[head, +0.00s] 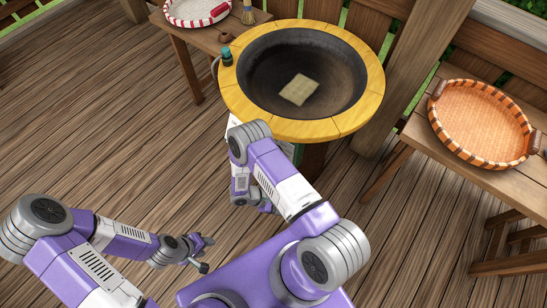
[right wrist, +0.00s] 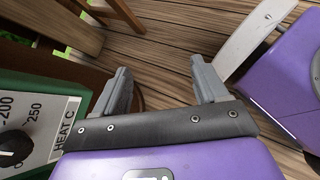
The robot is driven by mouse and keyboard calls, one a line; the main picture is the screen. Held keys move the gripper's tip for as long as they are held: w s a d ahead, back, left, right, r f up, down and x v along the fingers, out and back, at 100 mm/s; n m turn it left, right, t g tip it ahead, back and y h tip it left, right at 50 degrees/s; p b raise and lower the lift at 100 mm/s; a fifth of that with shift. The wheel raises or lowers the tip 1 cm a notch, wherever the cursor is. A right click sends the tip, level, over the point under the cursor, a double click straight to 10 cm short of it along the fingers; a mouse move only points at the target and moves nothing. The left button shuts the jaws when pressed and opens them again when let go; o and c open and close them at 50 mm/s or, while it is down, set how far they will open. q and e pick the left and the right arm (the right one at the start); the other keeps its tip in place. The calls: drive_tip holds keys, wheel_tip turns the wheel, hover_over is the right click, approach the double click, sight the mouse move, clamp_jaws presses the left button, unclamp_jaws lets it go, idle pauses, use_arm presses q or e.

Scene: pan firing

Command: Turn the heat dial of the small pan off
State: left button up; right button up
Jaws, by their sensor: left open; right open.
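The small pan (head: 340,95) is a round dark bowl in a yellow rim, with a pale square piece lying in it. Its heat dial (right wrist: 14,150) is a black knob on a white plate marked 200, 250 and HEAT C, at the left edge of the right wrist view and partly cut off. My right gripper (right wrist: 162,88) is open and empty, to the right of the dial and apart from it. In the head view my right arm reaches down by the pan's stand, and the dial is hidden. My left gripper (head: 205,254) is open and empty over the deck, away from the pan.
A bench (head: 405,128) at the right holds an orange woven basket tray (head: 480,122). A table (head: 178,38) at the back left holds a red-and-white tray (head: 196,10) and a brush (head: 248,14). The deck at left is clear.

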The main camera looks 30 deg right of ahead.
drive_tip(key=w+r+n+t+h+b, duration=0.35)
drive_tip(key=w+t+h, duration=0.6)
drive_tip(key=w, duration=0.75)
drive_tip(key=w+d+t+y, duration=0.2)
drive_tip(key=w+d, duration=0.1)
drive_tip(key=d, duration=0.3)
drive_tip(key=shift+d+f, duration=0.25)
drive_tip(key=shift+d, duration=0.15)
drive_tip(key=c, duration=1.1)
drive_tip(key=shift+o, duration=0.2)
drive_tip(key=shift+n, duration=0.25)
